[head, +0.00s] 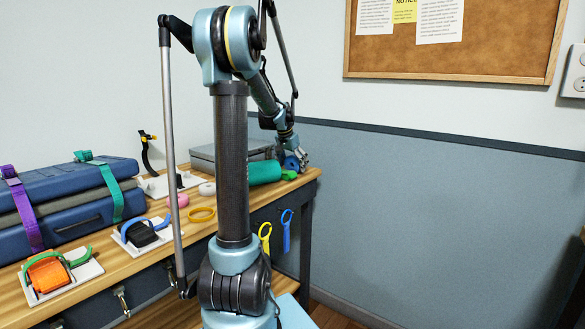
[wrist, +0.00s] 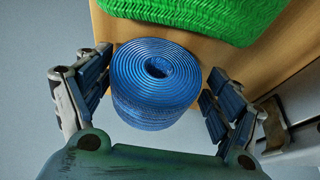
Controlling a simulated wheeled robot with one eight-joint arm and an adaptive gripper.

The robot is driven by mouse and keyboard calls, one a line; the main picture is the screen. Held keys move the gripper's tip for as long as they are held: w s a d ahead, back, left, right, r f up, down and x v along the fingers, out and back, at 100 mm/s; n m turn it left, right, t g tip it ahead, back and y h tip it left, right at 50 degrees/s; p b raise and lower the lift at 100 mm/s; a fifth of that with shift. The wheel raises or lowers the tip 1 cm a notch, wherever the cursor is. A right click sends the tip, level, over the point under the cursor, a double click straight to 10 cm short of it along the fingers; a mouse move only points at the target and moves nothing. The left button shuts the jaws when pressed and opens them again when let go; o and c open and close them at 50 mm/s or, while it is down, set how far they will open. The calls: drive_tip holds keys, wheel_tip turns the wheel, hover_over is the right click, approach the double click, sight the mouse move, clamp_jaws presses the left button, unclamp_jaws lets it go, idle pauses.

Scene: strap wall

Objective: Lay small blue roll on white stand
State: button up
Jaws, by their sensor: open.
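The small blue roll (wrist: 152,85) stands near the table's edge in the wrist view, its spiral end facing the camera. It shows small at the bench's far right end in the head view (head: 291,163). My gripper (wrist: 155,95) is open, with one finger on each side of the roll and gaps visible between pads and roll. In the head view my gripper (head: 300,160) is at the bench's far right corner. A white stand (head: 155,187) with a black upright clamp is at the back of the bench. Two other white stands (head: 88,270) (head: 128,244) hold an orange and a black item under straps.
A grey case (head: 203,158) is behind. A pink roll (head: 180,201), a white roll (head: 207,188) and a yellow ring (head: 201,214) lie mid-bench. Strapped blue cases (head: 65,205) fill the left.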

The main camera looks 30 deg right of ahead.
drive_tip(key=v, duration=1)
drive_tip(key=shift+r, duration=0.35)
drive_tip(key=shift+o, duration=0.5)
drive_tip(key=shift+a+r, duration=0.2)
drive_tip(key=shift+r, duration=0.1)
drive_tip(key=w+a+v, duration=0.1)
drive_tip(key=v, duration=0.4)
drive_tip(key=shift+g, duration=0.3)
drive_tip(key=x, duration=1.2)
drive_tip(key=shift+w+d, duration=0.3)
drive_tip(key=shift+s+x, duration=0.15)
drive_tip(key=shift+x, duration=1.15)
drive_tip(key=shift+s+x, duration=0.15)
drive_tip(key=shift+x, duration=1.15)
drive_tip(key=shift+d+r, duration=0.1)
drive_tip(key=shift+d, duration=0.05)
drive_tip(key=c, duration=1.3)
drive_tip(key=shift+c, duration=0.2)
